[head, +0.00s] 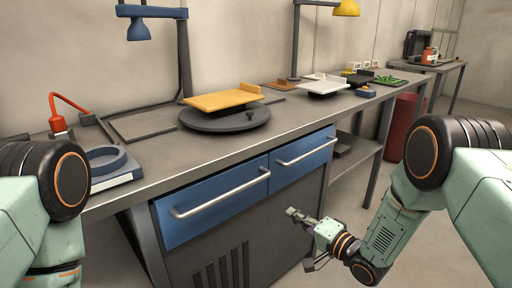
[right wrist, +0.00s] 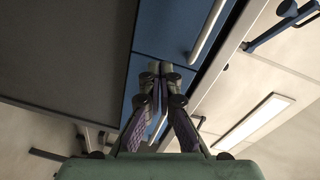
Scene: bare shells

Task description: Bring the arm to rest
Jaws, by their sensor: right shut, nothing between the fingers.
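My right gripper (head: 299,216) is shut and empty in front of the workbench's lower front, below the right blue drawer (head: 303,155). In the right wrist view its fingers (right wrist: 160,68) are together, with a blue drawer front and a pale handle behind them. My right arm comes in from the right edge of the head view and bends down, then left. My left arm shows only at the left edge, and its gripper is out of view.
The workbench (head: 160,165) has a left blue drawer (head: 210,205) with a long handle. On top are a round dark turntable (head: 225,122) with a yellow board (head: 221,100), and a white board (head: 322,86). A red cylinder (head: 401,125) stands behind my right arm. Floor shows around the arm.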

